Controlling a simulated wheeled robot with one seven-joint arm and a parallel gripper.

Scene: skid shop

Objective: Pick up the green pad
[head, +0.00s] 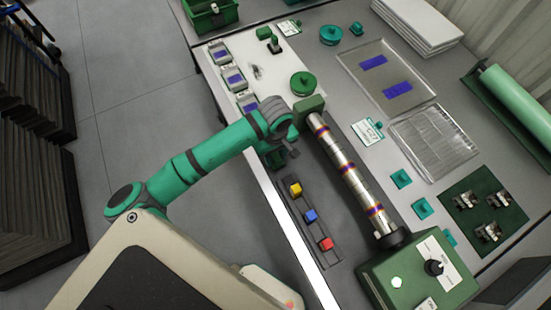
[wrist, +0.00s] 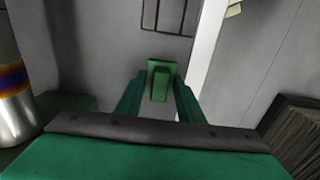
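The green pad (wrist: 164,66) shows in the wrist view as a small green block with a darker upright part facing me. It lies ahead of my gripper (wrist: 160,84), between its two teal fingers. The fingers stand apart on either side of it, and I see no firm contact. In the head view my gripper (head: 288,153) is low over the bench's near edge, left of the banded metal pipe. There my wrist hides most of the spot beneath it, so the pad cannot be made out clearly.
The banded pipe (head: 345,172) lies close to the right of my gripper. A dark strip with yellow, blue and red blocks (head: 310,215) is nearer me. Several grey boxes with blue tops (head: 235,78) line the bench edge. Teal squares (head: 401,178) lie beyond the pipe. Floor is left.

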